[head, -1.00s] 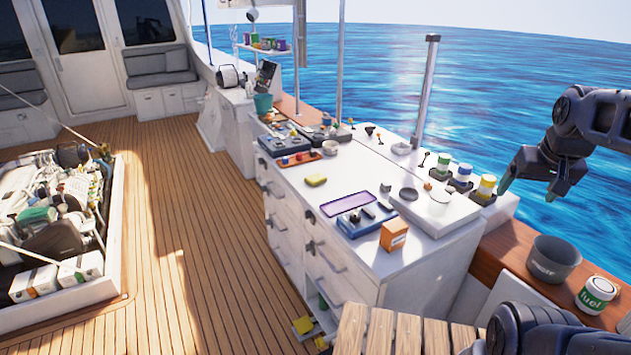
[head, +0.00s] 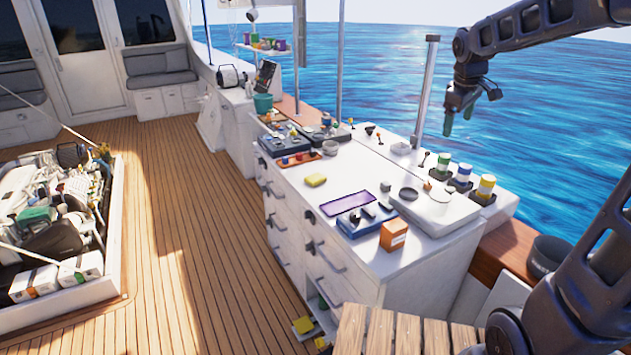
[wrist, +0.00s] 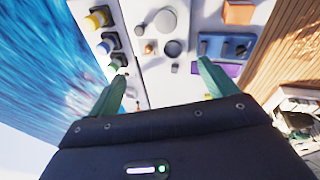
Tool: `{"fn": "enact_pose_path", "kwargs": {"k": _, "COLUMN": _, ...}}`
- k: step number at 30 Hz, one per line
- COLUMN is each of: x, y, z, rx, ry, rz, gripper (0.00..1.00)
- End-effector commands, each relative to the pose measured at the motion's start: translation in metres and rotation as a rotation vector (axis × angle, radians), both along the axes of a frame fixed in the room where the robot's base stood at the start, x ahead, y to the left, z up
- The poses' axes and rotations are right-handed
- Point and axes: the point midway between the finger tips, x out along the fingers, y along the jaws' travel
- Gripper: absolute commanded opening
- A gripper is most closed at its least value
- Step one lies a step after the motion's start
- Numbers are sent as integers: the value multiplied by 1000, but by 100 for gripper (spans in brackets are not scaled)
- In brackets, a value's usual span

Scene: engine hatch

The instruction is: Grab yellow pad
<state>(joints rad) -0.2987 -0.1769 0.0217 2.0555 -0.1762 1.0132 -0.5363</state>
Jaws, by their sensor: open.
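The yellow pad (head: 316,180) lies flat on the white cabinet top (head: 300,208), near its left front edge, in the head view. My gripper (head: 458,122) is open and empty, in the air above and to the right of the cabinet top, well apart from the pad. In the wrist view its two green fingertips (wrist: 158,88) are spread with nothing between them.
Next to the pad are a purple-framed tray (head: 347,203), a blue box (head: 366,218) and an orange box (head: 394,235). Behind are switch panels (head: 285,143) and colored cans (head: 486,185). A metal post (head: 427,90) stands at the cabinet's far side.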

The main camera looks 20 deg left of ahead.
Motion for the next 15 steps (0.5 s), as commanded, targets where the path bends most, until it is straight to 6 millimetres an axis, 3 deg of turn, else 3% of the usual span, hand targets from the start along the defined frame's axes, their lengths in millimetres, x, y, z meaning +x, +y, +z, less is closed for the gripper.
{"fn": "enact_pose_path", "kwargs": {"k": 6, "x": 55, "y": 57, "z": -11, "rx": -85, "ry": 31, "rz": 214, "gripper": 85}}
{"fn": "enact_pose_path", "kwargs": {"k": 15, "x": 116, "y": 144, "z": -42, "rx": -200, "ry": 72, "rz": 503, "gripper": 85}}
